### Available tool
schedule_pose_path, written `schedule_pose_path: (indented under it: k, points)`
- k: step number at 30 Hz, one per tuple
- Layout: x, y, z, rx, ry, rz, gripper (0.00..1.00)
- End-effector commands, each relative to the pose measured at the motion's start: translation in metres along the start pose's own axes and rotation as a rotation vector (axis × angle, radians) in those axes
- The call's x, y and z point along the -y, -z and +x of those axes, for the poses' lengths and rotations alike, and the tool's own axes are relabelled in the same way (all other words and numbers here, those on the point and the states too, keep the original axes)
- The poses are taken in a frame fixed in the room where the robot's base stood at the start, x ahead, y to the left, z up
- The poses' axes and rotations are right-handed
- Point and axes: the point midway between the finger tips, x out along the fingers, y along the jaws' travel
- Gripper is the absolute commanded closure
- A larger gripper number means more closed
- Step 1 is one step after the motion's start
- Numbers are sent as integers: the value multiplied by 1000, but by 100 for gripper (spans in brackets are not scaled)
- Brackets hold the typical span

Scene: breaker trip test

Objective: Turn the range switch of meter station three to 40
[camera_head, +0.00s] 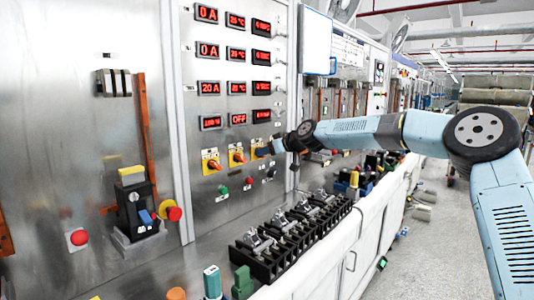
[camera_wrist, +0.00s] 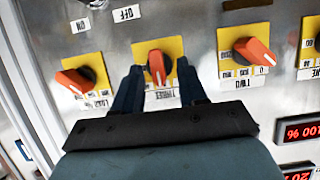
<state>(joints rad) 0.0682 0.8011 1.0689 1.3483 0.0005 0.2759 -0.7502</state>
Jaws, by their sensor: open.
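In the wrist view, which shows the labels upside down, the orange knob of the range switch (camera_wrist: 156,64) marked THREE sits on a yellow plate in the middle. My gripper (camera_wrist: 160,76) is open, with one dark finger on each side of this knob. I cannot tell whether either finger touches it. The knob stands roughly upright in the picture; its scale numbers are partly hidden or too small to read. In the head view my gripper (camera_head: 268,149) is at the panel, at the right end of the row of yellow plates, hiding most of that switch.
Switch TWO (camera_wrist: 257,50) is close on the right in the wrist view; another orange switch (camera_wrist: 74,80) is on the left. Red displays (camera_head: 209,87) sit above the switches in the head view. Black terminal blocks (camera_head: 290,232) stand on the bench below.

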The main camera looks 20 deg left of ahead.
Motion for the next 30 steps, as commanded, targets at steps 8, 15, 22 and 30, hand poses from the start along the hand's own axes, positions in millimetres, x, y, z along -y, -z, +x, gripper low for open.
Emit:
schedule_pose_path:
  k: [8,15,22,30]
  points:
    - [0,0,10,0,0,0,58]
    - [0,0,10,0,1,0,62]
    - [1,0,10,0,1,0,84]
    - [2,0,10,1,3,-1,100]
